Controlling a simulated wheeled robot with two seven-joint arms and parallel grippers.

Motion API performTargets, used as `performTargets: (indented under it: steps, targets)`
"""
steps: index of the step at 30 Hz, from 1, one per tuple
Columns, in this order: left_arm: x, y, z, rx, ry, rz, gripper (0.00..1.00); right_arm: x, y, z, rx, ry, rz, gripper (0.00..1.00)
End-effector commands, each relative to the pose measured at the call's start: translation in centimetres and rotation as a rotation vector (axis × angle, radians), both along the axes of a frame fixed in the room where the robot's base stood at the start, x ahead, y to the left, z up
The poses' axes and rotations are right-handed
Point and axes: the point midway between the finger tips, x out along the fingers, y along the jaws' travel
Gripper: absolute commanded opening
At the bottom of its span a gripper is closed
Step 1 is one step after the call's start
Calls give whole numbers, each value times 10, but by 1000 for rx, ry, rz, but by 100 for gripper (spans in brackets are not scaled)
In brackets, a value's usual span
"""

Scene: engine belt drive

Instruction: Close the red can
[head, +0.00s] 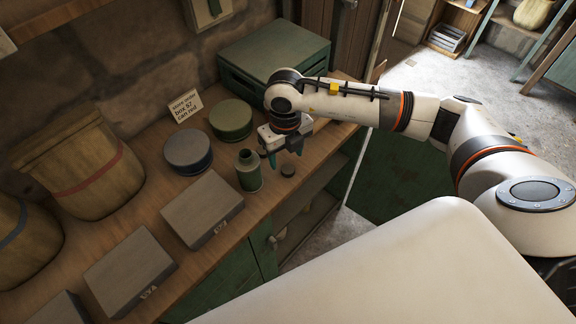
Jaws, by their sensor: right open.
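No plainly red can shows. A blue-grey round can (188,152) and a green round can (231,120) stand on the wooden counter, both with flat tops. A small green bottle-shaped can (249,172) with a narrow neck stands upright in front of them. A small dark round cap (288,170) lies on the counter to its right. My right gripper (284,156) is open and points down, just right of the neck and above and behind the cap. It appears empty. My left gripper is out of view.
Grey boxes (202,210) lie along the counter (178,262).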

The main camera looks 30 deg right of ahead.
Motion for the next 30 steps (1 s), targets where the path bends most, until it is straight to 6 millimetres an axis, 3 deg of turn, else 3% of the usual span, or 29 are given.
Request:
performTargets:
  steps: [14,19,24,30]
  targets:
    - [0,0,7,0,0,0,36,-1,-1,-10,0,2,-1,58]
    - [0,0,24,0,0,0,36,-3,-8,-32,-1,3,-2,58]
    - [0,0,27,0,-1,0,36,-2,-7,-55,1,0,1,58]
    - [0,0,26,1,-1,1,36,-2,-7,-59,1,-1,1,58]
